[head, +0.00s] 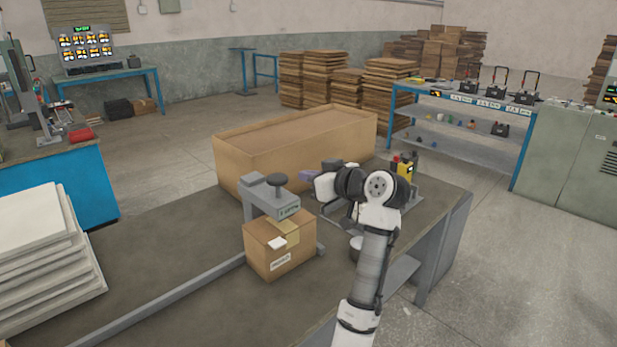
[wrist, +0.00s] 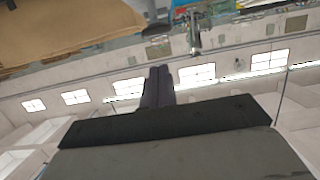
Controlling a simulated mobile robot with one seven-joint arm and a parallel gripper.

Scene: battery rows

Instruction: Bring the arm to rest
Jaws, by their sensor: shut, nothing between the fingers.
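My arm reaches up from the lower right of the head view over the table's right side. In the wrist view my gripper (wrist: 158,78) is shut, its dark fingers together with nothing between them. In the head view the gripper end is near the small objects behind the arm and is partly hidden by the wrist links. The wrist view looks out across the room, with windows and a wall behind the fingers.
A small cardboard box (head: 280,247) sits under a grey press-like stand (head: 268,195) left of my arm. A large open cardboard box (head: 240,165) stands behind. A yellow device (head: 405,170) is beyond my arm. White stacked sheets (head: 40,245) lie left. The table's (head: 165,260) middle left is clear.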

